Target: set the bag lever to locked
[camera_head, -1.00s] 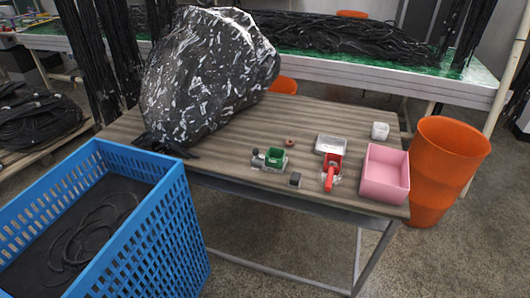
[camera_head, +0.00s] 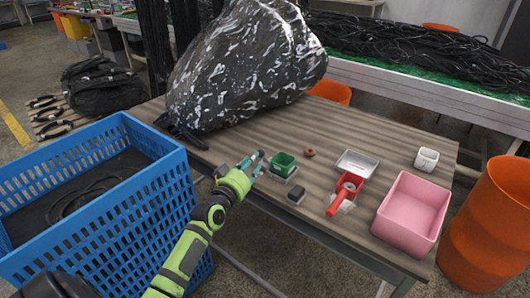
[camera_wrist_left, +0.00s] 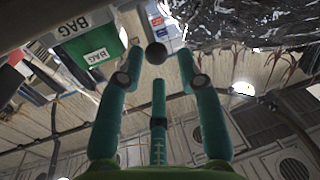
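The green bag unit (camera_head: 284,162) sits near the table's front edge; its green BAG-labelled block also shows in the left wrist view (camera_wrist_left: 92,47). A round dark knob (camera_wrist_left: 156,53), seemingly the lever's end, lies at or just beyond my left fingertips; contact cannot be told. The lever's setting cannot be read. My left gripper (camera_head: 253,162) is just left of the green block, its teal fingers covering the lever side. In the wrist view the left gripper (camera_wrist_left: 160,66) has its three fingers spread open. My right gripper is not in view.
A large black patterned bag (camera_head: 245,70) lies on the table (camera_head: 390,130) behind. A small black box (camera_head: 296,194), red tool (camera_head: 342,196), metal tray (camera_head: 357,163) and pink box (camera_head: 410,213) stand to the right. A blue crate (camera_head: 168,195) stands left.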

